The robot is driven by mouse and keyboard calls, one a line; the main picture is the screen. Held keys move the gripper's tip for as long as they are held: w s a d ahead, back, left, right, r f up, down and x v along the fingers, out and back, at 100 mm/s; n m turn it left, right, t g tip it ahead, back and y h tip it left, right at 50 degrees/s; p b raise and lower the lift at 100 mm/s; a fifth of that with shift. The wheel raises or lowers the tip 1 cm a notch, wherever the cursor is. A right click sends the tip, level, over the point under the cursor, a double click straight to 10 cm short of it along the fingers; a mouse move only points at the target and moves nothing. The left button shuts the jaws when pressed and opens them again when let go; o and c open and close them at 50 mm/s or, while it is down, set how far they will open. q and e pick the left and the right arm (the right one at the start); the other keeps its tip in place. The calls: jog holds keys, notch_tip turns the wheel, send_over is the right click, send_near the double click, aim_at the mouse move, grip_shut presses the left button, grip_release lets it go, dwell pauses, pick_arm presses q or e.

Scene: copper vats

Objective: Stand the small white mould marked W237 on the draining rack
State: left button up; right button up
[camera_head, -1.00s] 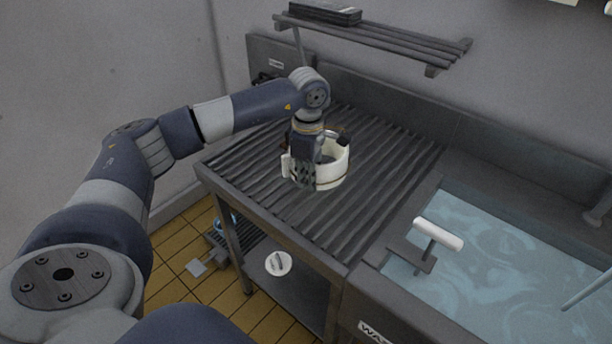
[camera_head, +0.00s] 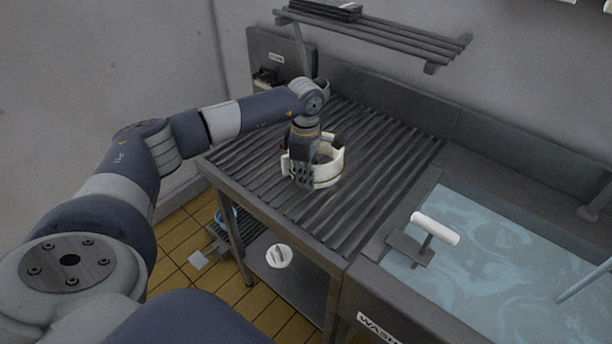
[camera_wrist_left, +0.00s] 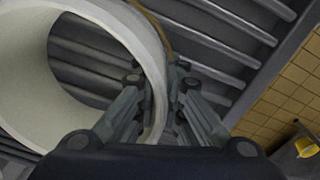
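The small white mould (camera_head: 326,172) is an open white ring standing upright at the draining rack (camera_head: 365,185). I cannot tell whether it touches the slats or hangs just above them. No W237 mark is readable. My left gripper (camera_head: 303,178) points down at the mould's near left wall. In the left wrist view the mould (camera_wrist_left: 150,60) fills the left side, and its wall runs between the two fingers of my left gripper (camera_wrist_left: 160,105), which are closed about it. Slats show through the ring. My right gripper is not in view.
A sink of water (camera_head: 500,260) lies right of the rack, with a white-handled tool (camera_head: 436,229) at its near left edge. A slatted wall shelf (camera_head: 375,38) holds a dark box (camera_head: 318,9). Rack slats around the mould are clear.

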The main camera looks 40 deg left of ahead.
pick_arm(q)
jog(key=shift+o, duration=1.4)
jog(key=shift+r, duration=0.1)
jog(key=shift+r, duration=0.25)
notch_tip(320, 180, up, 11)
jog(key=shift+f+b, duration=0.2)
jog(key=shift+b, duration=0.85)
jog(key=shift+s+r, duration=0.1)
jog(key=shift+r, duration=0.4)
